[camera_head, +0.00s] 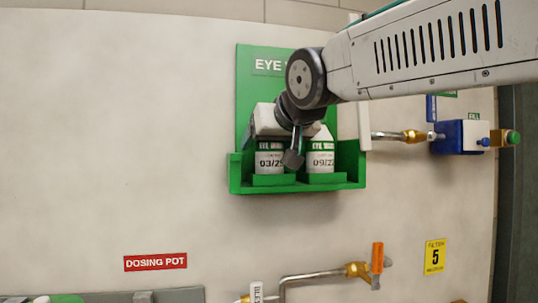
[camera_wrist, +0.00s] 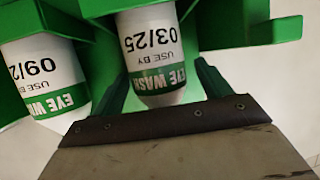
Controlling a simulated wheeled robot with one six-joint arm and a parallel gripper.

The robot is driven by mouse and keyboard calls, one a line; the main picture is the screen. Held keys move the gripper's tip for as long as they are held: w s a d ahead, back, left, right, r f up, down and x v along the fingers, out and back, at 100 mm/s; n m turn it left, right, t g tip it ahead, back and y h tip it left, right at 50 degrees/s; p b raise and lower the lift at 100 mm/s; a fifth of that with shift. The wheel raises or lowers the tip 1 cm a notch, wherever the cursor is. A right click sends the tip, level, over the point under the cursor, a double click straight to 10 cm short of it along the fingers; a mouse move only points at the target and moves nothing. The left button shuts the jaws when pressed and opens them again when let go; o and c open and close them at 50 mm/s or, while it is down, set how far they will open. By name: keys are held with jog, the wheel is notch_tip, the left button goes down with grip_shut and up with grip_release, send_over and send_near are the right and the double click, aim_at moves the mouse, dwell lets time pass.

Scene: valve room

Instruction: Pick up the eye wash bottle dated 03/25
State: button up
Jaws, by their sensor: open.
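The eye wash bottle dated 03/25 (camera_head: 269,160) is white with a green band and stands in the left place of the green wall holder (camera_head: 240,181). In the wrist view this bottle (camera_wrist: 152,52) appears upside down, its label readable, between my two fingertips. My gripper (camera_wrist: 160,84) is open, one finger on each side of the bottle's banded end; I cannot tell whether they touch it. In the head view my gripper (camera_head: 291,156) is over the holder and covers part of the bottle's label and top.
A second eye wash bottle, dated 09/22 (camera_head: 320,162), stands close to the right in the same holder; in the wrist view it (camera_wrist: 45,70) is at left. The holder's back panel and front lip are near. Pipes with an orange-handled valve (camera_head: 377,258) run below right.

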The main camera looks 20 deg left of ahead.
jog(key=c, duration=1.3)
jog(key=shift+o, duration=0.2)
jog(key=shift+r, duration=0.1)
